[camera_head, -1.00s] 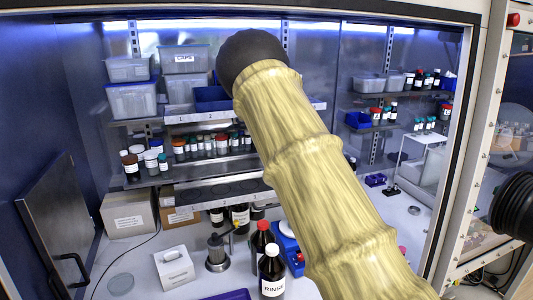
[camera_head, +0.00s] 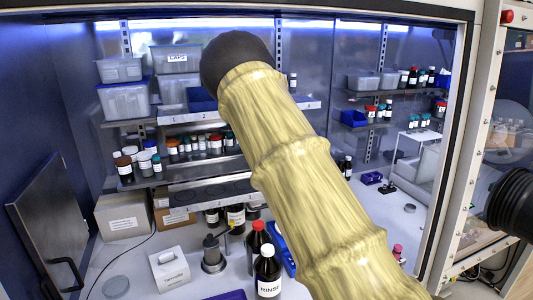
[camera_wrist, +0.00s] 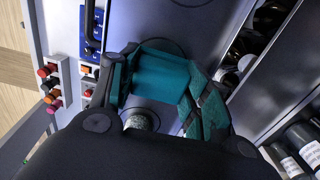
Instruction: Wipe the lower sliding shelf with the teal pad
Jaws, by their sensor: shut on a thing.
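The teal pad (camera_wrist: 158,72) is between the dark fingers of my gripper (camera_wrist: 155,90) in the wrist view, and the gripper is shut on it. A grey plate with faint round outlines (camera_wrist: 170,20) lies behind the pad; I cannot tell whether they touch. In the head view, the lower sliding shelf (camera_head: 212,192) is a metal tray with dark round marks and a labelled front edge. My yellow-sleeved arm with its black rounded end (camera_head: 236,60) rises in front of the shelves, hiding the shelf's right part. The fingers and pad are hidden there.
Brown bottles (camera_head: 235,216) stand beneath the lower shelf. A RINSE bottle (camera_head: 268,272), a red-capped bottle (camera_head: 258,240) and a white box (camera_head: 169,268) stand in front. Small jars (camera_head: 200,144) line the shelf above. A dark door panel (camera_head: 55,225) stands at left.

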